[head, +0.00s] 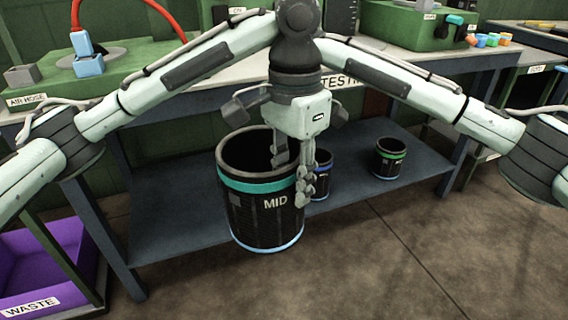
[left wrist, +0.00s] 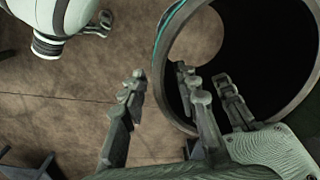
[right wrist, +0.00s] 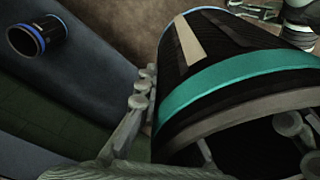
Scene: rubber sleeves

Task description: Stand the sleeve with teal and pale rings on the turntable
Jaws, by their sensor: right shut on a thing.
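The sleeve with teal and pale rings (head: 262,225) is a large black cylinder marked MID, with a teal ring near its open top and a pale blue ring at its base. It is upright in front of the lower shelf. My right gripper (right wrist: 215,105) is shut on this sleeve, which also shows in the right wrist view (right wrist: 190,65). I cannot make out a turntable for certain.
A blue-ringed sleeve (head: 321,163) and a green-ringed sleeve (head: 388,160) stand on the lower shelf (head: 180,215). A purple waste bin (head: 65,245) is at lower left. The bench above holds a green case (head: 415,28) and a red hose (head: 165,12). Floor at lower right is clear.

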